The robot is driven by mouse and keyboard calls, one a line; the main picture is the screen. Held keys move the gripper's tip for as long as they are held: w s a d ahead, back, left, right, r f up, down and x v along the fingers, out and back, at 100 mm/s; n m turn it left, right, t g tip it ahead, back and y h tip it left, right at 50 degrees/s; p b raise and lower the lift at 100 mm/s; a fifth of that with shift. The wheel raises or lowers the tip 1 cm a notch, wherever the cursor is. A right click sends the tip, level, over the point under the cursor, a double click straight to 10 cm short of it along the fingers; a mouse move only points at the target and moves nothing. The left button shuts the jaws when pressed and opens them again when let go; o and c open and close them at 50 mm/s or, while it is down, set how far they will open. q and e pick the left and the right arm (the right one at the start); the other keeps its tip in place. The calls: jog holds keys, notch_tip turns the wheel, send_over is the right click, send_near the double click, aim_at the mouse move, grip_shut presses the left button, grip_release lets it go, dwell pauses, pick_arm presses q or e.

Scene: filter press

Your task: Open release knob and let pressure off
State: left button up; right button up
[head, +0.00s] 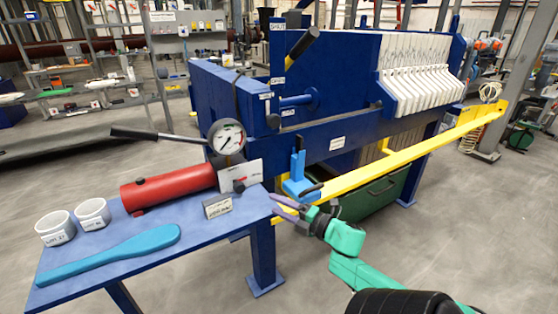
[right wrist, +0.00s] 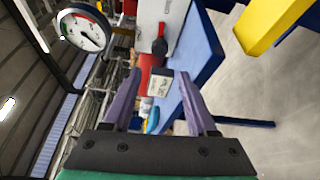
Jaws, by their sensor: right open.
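The release knob (head: 239,184) is a small red and black knob on a white plate (head: 253,168) at the right end of the red pump cylinder (head: 165,188). In the right wrist view the knob (right wrist: 160,46) shows upper centre, beyond the fingertips. A round pressure gauge (head: 227,138) stands above the plate; its needle is too small to read surely. My right gripper (head: 277,204) is open and empty, with purple fingers, to the right of the knob and apart from it. It also shows in the right wrist view (right wrist: 160,78). My left gripper is out of view.
The blue table (head: 215,228) holds a small sign (head: 217,207), two white cups (head: 55,228) (head: 92,214) and a blue paddle (head: 120,252). A black pump lever (head: 150,134) sticks out left. A yellow bar (head: 400,153) runs along the blue press, beside a blue bracket (head: 298,180).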

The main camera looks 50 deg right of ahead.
jog(key=m+h+p, duration=0.5)
jog(key=m+h, duration=0.2)
jog(key=m, duration=1.7)
send_near(241, 190)
jog(key=x, duration=1.1)
jog(key=shift+w+p, duration=0.2)
jog(key=shift+p, duration=0.1)
grip_shut()
jog(key=shift+m, duration=0.6)
grip_release()
